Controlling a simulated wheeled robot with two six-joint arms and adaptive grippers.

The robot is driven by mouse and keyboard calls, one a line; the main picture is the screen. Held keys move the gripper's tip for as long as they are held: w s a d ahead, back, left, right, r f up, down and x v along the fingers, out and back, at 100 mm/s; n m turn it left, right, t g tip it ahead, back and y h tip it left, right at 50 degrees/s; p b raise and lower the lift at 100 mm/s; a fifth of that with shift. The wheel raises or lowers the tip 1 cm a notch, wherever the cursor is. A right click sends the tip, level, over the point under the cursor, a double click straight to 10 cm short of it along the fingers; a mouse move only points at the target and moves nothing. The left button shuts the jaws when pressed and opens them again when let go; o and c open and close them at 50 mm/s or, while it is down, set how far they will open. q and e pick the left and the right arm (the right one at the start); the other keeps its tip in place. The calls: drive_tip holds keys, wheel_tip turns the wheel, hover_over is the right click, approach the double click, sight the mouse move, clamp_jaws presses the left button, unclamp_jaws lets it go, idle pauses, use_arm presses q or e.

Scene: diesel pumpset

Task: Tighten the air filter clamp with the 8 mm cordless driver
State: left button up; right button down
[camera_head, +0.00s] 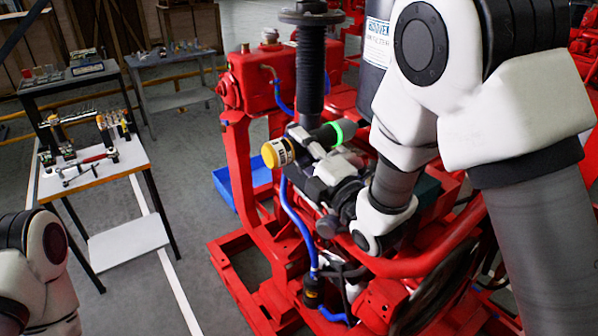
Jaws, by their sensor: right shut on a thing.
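My right gripper (308,150) is above the red pumpset, left of the black canister, and is shut on a tool that I take to be the cordless driver (277,153). Its yellow end with a dark-and-white label points left. A dark cylinder with a glowing green ring (338,131) shows just behind the gripper; I cannot tell whether it belongs to the tool. A dark labelled canister (376,38), perhaps the air filter, stands partly behind my right arm. I cannot make out the clamp or the driver's tip. My left gripper is out of view.
A black ribbed pipe (310,75) with a flat cap rises close behind the right gripper. Blue hoses (296,225) run down the red frame (240,175).

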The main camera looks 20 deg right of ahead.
sight(325, 144)
drive_tip(key=shift+w+r, duration=0.15)
drive_tip(key=shift+w, duration=0.1)
drive_tip(key=shift+s+b, duration=0.1)
drive_tip(key=shift+b, duration=0.5)
drive_tip(key=shift+d+r, duration=0.1)
drive_tip(key=shift+d, duration=0.2)
drive_tip(key=d, duration=0.1)
drive_tip(key=w+d, duration=0.1)
drive_tip(key=d+b, duration=0.1)
drive_tip(key=d, duration=0.1)
drive_tip(key=shift+w, duration=0.35)
drive_tip(key=shift+s+a, duration=0.1)
drive_tip(key=shift+a, duration=0.15)
drive_tip(key=shift+d+b, duration=0.2)
drive_tip(key=shift+b, duration=0.15)
